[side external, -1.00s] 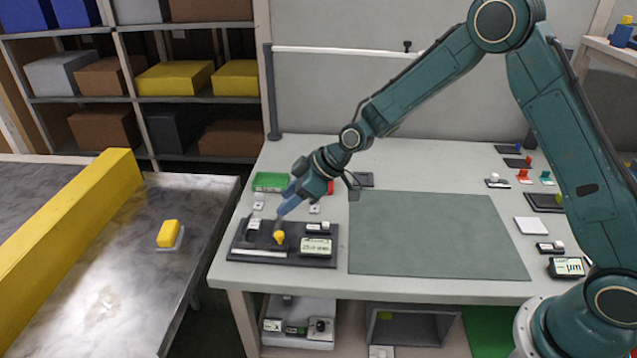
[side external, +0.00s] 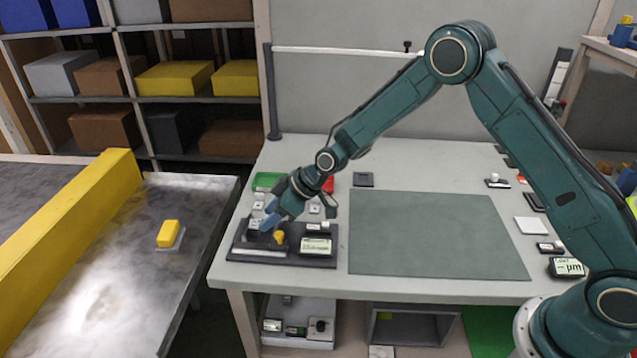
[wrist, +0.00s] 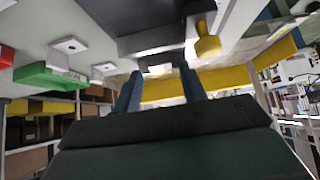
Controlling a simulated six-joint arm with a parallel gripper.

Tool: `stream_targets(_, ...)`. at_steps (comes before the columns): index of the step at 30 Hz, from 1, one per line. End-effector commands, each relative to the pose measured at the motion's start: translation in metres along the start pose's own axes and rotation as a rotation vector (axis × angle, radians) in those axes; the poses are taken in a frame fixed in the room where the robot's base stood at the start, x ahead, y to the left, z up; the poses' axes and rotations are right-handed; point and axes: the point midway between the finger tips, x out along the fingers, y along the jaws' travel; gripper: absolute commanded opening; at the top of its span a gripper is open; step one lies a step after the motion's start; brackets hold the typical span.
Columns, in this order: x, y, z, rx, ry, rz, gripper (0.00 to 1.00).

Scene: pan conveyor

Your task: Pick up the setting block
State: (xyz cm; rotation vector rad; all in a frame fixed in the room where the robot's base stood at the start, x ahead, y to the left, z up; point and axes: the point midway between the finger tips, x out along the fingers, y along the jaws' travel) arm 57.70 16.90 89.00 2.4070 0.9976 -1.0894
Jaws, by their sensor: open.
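My gripper (side external: 268,222) is open, its blue fingers pointing down at the left rear of a dark gauge base (side external: 262,259) on the bench. In the wrist view, a dark body (wrist: 150,15) is ahead of the gripper (wrist: 160,85). A small dark block with a white top (side external: 254,226) is just left of the fingertips. I cannot tell for sure which piece is the setting block, nor whether a finger touches anything. A yellow knob (side external: 279,237) is right of the fingers; it also shows in the wrist view (wrist: 207,45). A display box (side external: 316,246) is on the base.
A green tray (side external: 267,180) and small white pieces (side external: 258,206) lie behind the base. A grey-green mat (side external: 430,235) leaves clear room to the right. At left, a yellow block (side external: 168,232) sits on the metal conveyor (side external: 110,290) beside a long yellow rail (side external: 70,250).

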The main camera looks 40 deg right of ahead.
Motion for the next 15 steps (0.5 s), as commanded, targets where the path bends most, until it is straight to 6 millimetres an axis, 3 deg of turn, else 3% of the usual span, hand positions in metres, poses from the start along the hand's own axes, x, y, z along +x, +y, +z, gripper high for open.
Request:
stream_targets(9, 0.033, 0.001, 0.0, 0.001, 0.0, 0.0, 0.42)
stream_targets(15, 0.039, 0.001, 0.0, 0.001, 0.001, 0.001, 0.42)
